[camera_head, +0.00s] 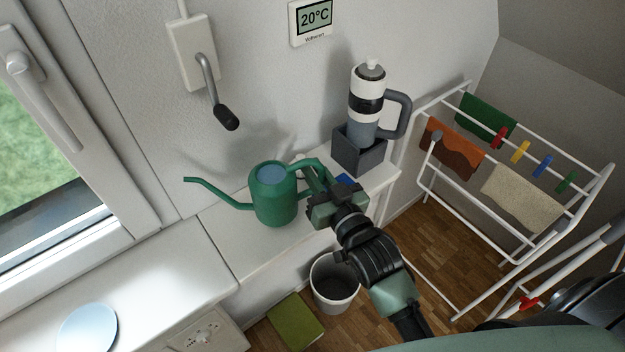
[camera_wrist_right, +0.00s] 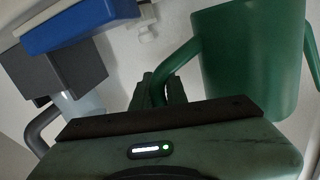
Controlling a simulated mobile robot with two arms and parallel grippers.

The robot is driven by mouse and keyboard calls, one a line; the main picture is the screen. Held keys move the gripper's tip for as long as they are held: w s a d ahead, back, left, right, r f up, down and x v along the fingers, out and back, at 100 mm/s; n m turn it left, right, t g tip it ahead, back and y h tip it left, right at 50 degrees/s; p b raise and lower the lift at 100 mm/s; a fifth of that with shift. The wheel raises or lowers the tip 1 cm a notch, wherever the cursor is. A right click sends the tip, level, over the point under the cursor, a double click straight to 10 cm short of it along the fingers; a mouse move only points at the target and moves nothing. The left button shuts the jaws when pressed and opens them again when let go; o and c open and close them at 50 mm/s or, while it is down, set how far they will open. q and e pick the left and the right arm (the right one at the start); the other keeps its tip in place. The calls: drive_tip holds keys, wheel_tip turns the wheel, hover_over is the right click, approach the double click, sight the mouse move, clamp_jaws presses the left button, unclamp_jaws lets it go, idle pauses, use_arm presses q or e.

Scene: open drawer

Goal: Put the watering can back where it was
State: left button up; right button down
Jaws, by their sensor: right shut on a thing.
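The green watering can (camera_head: 276,198) is upright over the white ledge, its long spout pointing left. Its top shows a pale blue surface. I cannot tell whether its base touches the ledge. My right gripper (camera_head: 318,190) is shut on the can's handle, to the right of the can's body. In the right wrist view the can (camera_wrist_right: 250,60) fills the upper right, and the handle passes between the fingers of my gripper (camera_wrist_right: 158,88). My left gripper is not in view.
A grey box (camera_head: 357,152) with a bottle (camera_head: 367,95) stands on the ledge (camera_head: 240,250) right of the can. A blue item (camera_head: 346,180) lies near my gripper. Below are a white bin (camera_head: 336,299) and a drying rack (camera_head: 520,262). A pale plate (camera_head: 87,329) lies front left.

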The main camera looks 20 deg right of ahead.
wheel_tip(320, 180, down, 3)
drive_tip(key=shift+r, duration=0.1)
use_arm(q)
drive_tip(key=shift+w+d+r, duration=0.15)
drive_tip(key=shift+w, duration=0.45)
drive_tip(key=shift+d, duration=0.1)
use_arm(e)
drive_tip(key=shift+f, duration=0.3)
drive_tip(key=c, duration=1.5)
unclamp_jaws()
drive_tip(key=shift+f, duration=0.15)
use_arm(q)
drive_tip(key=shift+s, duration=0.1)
use_arm(e)
drive_tip(key=shift+o, duration=0.5)
drive_tip(key=shift+s, duration=0.15)
